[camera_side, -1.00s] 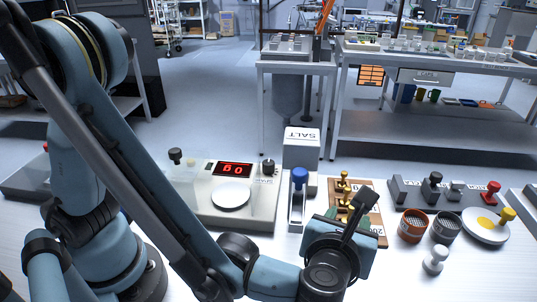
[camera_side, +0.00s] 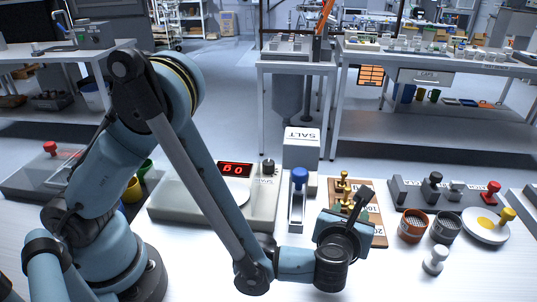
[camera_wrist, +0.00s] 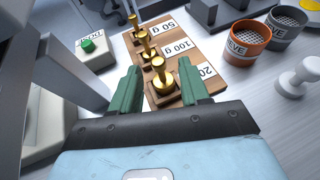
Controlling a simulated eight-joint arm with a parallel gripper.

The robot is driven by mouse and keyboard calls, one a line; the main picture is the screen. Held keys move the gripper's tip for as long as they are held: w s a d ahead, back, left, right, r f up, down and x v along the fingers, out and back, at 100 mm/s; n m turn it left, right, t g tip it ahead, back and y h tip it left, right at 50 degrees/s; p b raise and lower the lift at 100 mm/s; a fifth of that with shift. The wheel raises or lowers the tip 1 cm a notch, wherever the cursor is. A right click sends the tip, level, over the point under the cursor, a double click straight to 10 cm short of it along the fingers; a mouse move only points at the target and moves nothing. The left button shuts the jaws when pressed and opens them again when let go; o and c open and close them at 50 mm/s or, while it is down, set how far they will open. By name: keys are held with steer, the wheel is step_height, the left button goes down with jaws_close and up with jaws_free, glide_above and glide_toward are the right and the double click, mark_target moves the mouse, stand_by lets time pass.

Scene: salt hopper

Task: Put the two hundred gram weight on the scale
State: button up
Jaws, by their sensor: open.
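In the wrist view the largest brass weight (camera_wrist: 163,86) stands upright on the near end of a wooden board (camera_wrist: 150,35). It lies between the two green fingers of my gripper (camera_wrist: 160,66), which are open. I cannot tell whether either finger touches it. Its label is partly covered and shows "20". In the side view my gripper is over the board (camera_side: 374,238) and hides this weight. The scale (camera_side: 177,207) stands to the left, with a lit red display (camera_side: 235,170). Its round pan (camera_side: 237,190) looks empty where it shows, partly hidden by my arm.
Smaller brass weights (camera_wrist: 144,46) stand farther along the board, labelled 100 g and 50 g. A blue-knobbed device (camera_side: 299,185) stands between scale and board.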

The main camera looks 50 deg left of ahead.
mark_target(351, 211)
steer(key=shift+x, duration=1.85)
steer(key=shift+a, duration=0.1)
jaws_close()
